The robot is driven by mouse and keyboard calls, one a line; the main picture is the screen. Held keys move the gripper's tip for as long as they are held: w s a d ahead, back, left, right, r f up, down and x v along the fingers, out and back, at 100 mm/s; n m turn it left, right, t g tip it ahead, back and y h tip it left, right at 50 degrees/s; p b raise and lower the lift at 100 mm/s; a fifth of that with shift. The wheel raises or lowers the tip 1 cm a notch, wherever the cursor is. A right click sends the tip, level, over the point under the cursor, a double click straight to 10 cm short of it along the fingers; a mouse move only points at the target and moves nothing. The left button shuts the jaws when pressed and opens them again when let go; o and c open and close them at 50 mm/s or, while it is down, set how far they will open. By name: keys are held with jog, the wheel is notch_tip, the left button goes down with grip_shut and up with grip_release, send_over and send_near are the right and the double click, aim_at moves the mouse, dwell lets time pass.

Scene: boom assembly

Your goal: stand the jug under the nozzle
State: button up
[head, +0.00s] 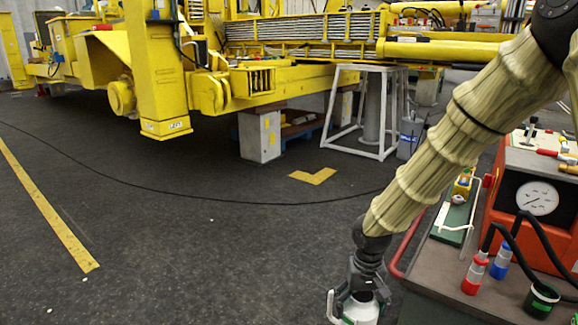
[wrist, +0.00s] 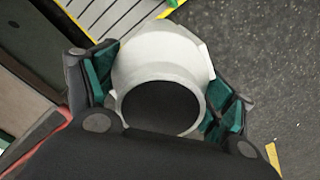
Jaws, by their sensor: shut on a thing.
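A white jug (head: 361,312) is at the bottom edge of the head view, partly cut off, with its handle on the left. In the wrist view the jug (wrist: 165,52) shows a round, dark open mouth facing the camera. My gripper (head: 361,290) is shut on the jug. In the wrist view, my gripper (wrist: 162,92) has its green-padded fingers on both sides of the jug's body. I cannot pick out the nozzle in either view.
A bench (head: 440,285) with an orange gauge box (head: 535,205), black hoses and red and blue fittings stands right of the jug. A slatted grey surface with a yellow edge (wrist: 150,20) lies beyond the jug in the wrist view. Dark floor (head: 200,240) at left is mostly clear.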

jog(key=shift+s+a+r+p, duration=0.1)
jog(key=shift+s+r+p, duration=0.15)
jog(key=shift+r+p, duration=2.15)
jog(key=shift+s+d+r+p, duration=0.15)
jog(key=shift+r+p, duration=1)
jog(key=shift+p, duration=2.35)
jog(key=shift+s+a+r+p, duration=0.15)
jog(key=shift+s+r+p, duration=0.15)
jog(key=shift+r+p, duration=2.1)
notch_tip(320, 180, up, 9)
jog(key=s+p, duration=0.1)
jog(key=p, duration=1.7)
jog(key=shift+s, duration=0.4)
